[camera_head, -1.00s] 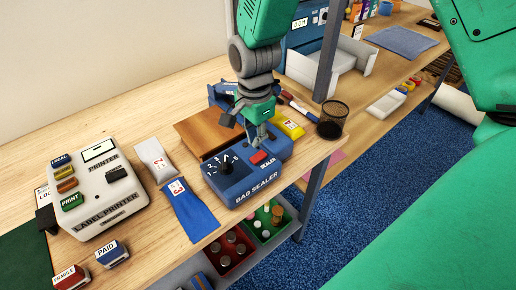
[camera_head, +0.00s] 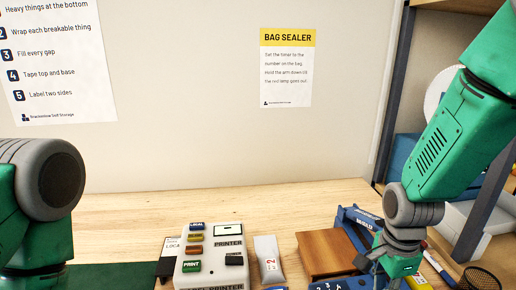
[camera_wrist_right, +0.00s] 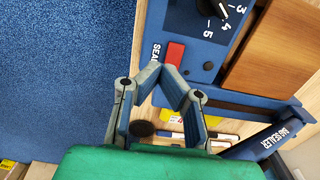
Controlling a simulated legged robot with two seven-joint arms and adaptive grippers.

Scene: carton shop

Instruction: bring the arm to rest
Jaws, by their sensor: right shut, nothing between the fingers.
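The blue bag sealer (camera_head: 347,284) stands at the bottom of the head view, cut off by the frame edge. My right gripper (camera_head: 366,264) hangs beside the sealer's right side. In the right wrist view the gripper (camera_wrist_right: 161,76) is shut and empty, its fingertips beside the red lamp (camera_wrist_right: 175,54) in the picture. The dial of the sealer shows at the top. I cannot tell the exact height above it. My left arm shows at the left edge; its gripper is out of view.
A label printer (camera_head: 212,262) and a white bag (camera_head: 268,260) stand left of the sealer. A brown board (camera_head: 325,254) lies beside it. A mesh cup (camera_head: 480,280) and shelf post (camera_head: 482,200) are on the right. The wooden bench (camera_head: 130,222) is clear behind the printer.

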